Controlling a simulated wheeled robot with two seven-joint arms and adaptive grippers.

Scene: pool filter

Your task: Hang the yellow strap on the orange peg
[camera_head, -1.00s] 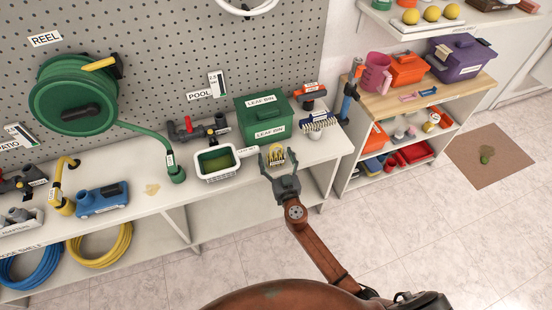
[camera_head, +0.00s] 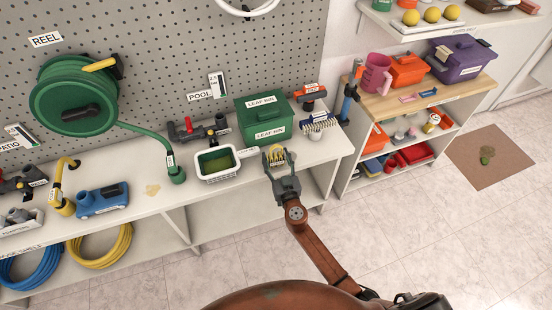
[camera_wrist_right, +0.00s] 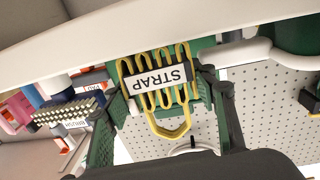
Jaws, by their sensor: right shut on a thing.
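The yellow strap (camera_head: 277,155) is a small folded bundle at the front edge of the white bench, just right of the white skimmer tray. In the right wrist view the strap (camera_wrist_right: 175,128) shows as several yellow loops with a white STRAP label. My right gripper (camera_head: 276,161) is shut on the strap, with one finger on each side of it. In the right wrist view the two dark fingers (camera_wrist_right: 168,95) flank the bundle. My left gripper is not in view.
A green leaf bin (camera_head: 265,117) stands right behind the strap. The skimmer tray (camera_head: 216,176) with its handle is to the left, and a blue-and-white brush (camera_head: 318,122) to the right. A pegboard (camera_head: 180,45) rises behind the bench. The floor in front is clear.

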